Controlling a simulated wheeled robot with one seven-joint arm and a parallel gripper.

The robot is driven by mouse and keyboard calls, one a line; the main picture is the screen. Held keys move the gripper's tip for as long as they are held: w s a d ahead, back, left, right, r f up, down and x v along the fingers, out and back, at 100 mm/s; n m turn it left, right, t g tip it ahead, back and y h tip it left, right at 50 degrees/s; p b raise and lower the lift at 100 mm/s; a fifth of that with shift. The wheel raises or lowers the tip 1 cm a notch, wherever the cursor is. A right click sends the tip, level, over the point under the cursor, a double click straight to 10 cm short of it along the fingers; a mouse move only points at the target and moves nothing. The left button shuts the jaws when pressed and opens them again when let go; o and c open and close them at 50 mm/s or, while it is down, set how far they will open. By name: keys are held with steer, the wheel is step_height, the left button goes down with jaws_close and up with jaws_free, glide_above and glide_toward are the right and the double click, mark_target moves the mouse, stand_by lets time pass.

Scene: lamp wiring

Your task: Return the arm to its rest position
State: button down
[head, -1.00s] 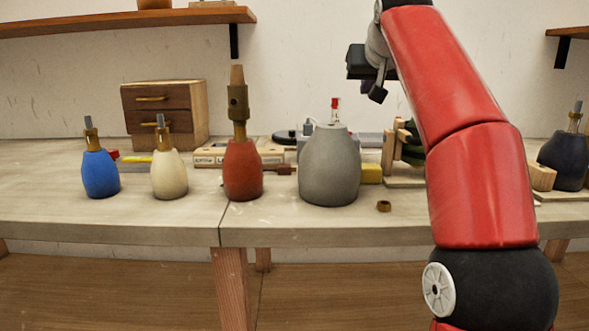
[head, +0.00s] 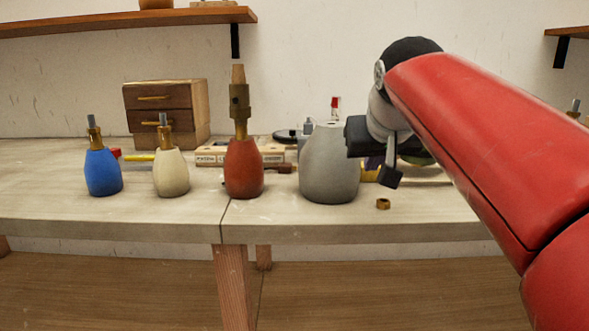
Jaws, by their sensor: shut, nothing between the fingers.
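My red arm comes in from the right side of the head view and reaches up and to the left. My gripper (head: 390,178) hangs at its end, in front of the right edge of the grey lamp base (head: 328,170). Its fingers are shut with nothing held. A small brass nut (head: 383,204) lies on the workbench (head: 150,213) just below the gripper in the picture. The arm hides much of the bench's right side.
A blue base (head: 103,173), a cream base (head: 171,174) and a red base (head: 243,168) with a tall brass fitting stand on the left half. A wooden drawer box (head: 165,110) stands behind. A shelf (head: 120,23) hangs above left. The front left of the bench is clear.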

steer(key=s+d+f+g, duration=0.1)
steer(key=s+f, duration=1)
steer(key=f, duration=0.2)
steer(key=s+d+f+g, duration=0.1)
steer(key=s+f+g, duration=0.1)
steer(key=s+f, duration=0.9)
step_height(320, 180, down, 2)
steer(key=shift+f+m, duration=0.15)
steer(key=shift+m, duration=0.15)
steer(key=c, duration=2.1)
jaws_free()
